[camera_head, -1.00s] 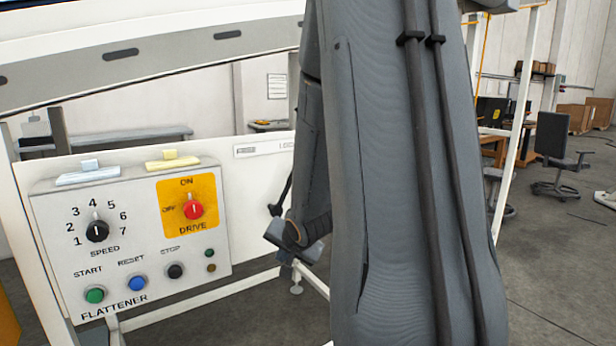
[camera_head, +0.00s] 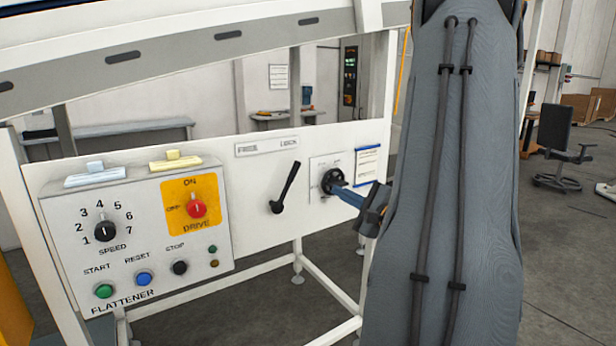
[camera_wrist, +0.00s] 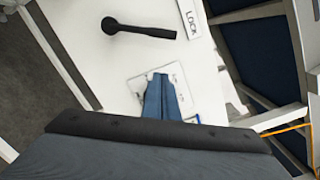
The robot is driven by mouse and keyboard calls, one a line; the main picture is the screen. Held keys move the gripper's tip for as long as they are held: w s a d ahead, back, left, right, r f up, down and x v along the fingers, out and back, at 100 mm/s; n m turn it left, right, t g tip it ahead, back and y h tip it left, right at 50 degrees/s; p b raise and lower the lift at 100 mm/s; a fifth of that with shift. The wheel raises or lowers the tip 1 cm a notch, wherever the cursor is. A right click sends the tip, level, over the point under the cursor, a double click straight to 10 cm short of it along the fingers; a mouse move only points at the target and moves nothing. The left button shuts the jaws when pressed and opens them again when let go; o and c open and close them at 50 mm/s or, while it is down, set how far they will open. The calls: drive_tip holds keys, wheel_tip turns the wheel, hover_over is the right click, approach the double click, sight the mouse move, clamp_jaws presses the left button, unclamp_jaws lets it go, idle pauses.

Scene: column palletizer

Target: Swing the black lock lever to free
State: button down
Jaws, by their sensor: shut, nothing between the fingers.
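The black lock lever (camera_head: 285,188) is on the white panel, with its round pivot low and its arm tilted up to the right, toward the LOCK end of the FREE/LOCK label (camera_head: 267,146). In the wrist view the lever (camera_wrist: 140,30) lies above my fingers, beside the word LOCK (camera_wrist: 188,18). My gripper (camera_head: 338,183) is shut and empty, with its blue fingers pointing at a plate right of the lever, apart from the lever. The fingers (camera_wrist: 160,80) also show over that plate in the wrist view. Whether they touch it I cannot tell.
A black round fitting (camera_head: 328,177) on the small white plate is just at my fingertips. A blue-edged notice (camera_head: 368,163) is right of it. The control box (camera_head: 140,235) with dials and buttons projects left of the lever. The panel between box and lever is clear.

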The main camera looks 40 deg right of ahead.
drive_tip(key=w+a+r+p, duration=0.2)
drive_tip(key=w+p, duration=0.1)
drive_tip(key=w, duration=0.8)
drive_tip(key=shift+a, duration=0.4)
drive_tip(key=shift+r+p, duration=0.2)
drive_tip(key=shift+p, duration=0.15)
